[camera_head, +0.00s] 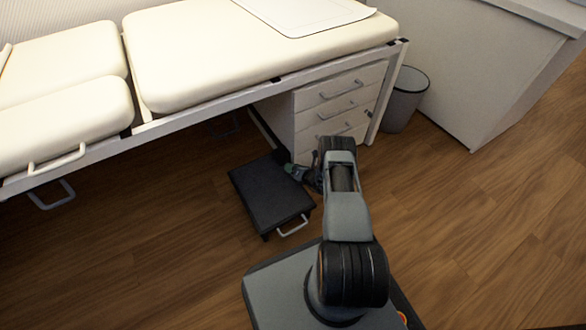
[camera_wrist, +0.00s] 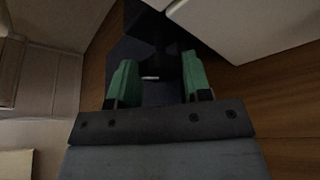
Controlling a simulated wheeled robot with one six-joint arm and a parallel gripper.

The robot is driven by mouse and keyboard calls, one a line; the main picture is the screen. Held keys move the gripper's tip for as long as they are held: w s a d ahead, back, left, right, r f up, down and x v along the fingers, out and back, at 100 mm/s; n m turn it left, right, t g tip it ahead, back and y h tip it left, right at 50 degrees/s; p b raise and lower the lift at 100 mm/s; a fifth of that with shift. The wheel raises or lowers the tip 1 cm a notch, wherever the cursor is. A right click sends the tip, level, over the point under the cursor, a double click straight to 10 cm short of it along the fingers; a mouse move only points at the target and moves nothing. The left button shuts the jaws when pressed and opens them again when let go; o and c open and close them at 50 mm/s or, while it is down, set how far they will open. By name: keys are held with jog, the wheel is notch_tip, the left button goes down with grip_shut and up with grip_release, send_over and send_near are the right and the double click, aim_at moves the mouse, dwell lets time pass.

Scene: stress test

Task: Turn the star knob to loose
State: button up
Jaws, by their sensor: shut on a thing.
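My gripper (camera_head: 291,170) is low beside the treatment table, above the back right part of a black step stool. In the wrist view its two green fingers (camera_wrist: 159,85) stand apart, shut on a dark thing between them, which I take for the star knob (camera_wrist: 158,90). A short pale mark shows on or just beyond it. The knob's lobes and any loose or tight marking are too dark to read. In the head view my wrist and fingers hide the knob.
The black step stool (camera_head: 270,200) with a pale handle stands on the wood floor. A white drawer unit (camera_head: 311,120) is under the cream treatment table (camera_head: 230,50). A grey bin (camera_head: 402,105) stands to its right. The floor at right is clear.

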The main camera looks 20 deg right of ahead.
jog(key=n+h, duration=0.2)
jog(key=n, duration=0.1)
jog(key=shift+a+r+n+h, duration=0.15)
jog(key=shift+a+n+h, duration=0.15)
jog(key=n+h, duration=0.1)
jog(key=n, duration=0.1)
jog(key=n+h, duration=0.1)
jog(key=shift+a+n+h, duration=0.25)
jog(key=shift+n+h, duration=0.05)
dwell(0.6)
jog(key=o, duration=0.9)
jog(key=shift+s, duration=0.1)
jog(key=p+v, duration=0.5)
jog(key=v, duration=0.8)
jog(key=shift+s, duration=0.4)
